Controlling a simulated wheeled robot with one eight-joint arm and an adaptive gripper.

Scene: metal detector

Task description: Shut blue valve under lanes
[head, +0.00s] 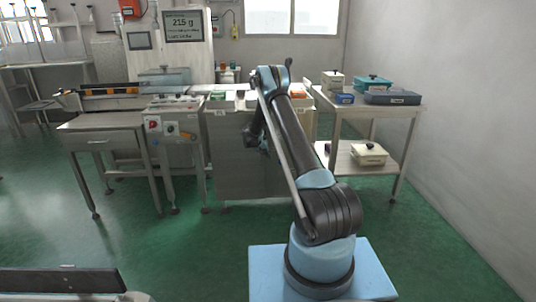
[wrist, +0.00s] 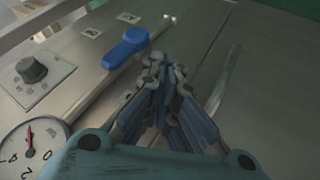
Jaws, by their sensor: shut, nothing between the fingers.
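In the wrist view a blue valve lever (wrist: 127,46) sticks out from a grey metal panel, left of and a little beyond my fingertips. My gripper (wrist: 165,68) is shut and empty, with its tips to the right of the lever. A small gap seems to show between them, but I cannot tell whether they touch. In the head view my arm reaches to the front of the metal cabinet (head: 250,172) under the lanes. My gripper (head: 251,137) is small and dark there, and the valve is not visible in that view.
Beside the valve are a round gauge (wrist: 28,152) with a red needle and a black knob (wrist: 31,69) on a plate. A cart (head: 391,118) with boxes stands to the right, a metal table (head: 110,122) to the left. Green floor in front is open.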

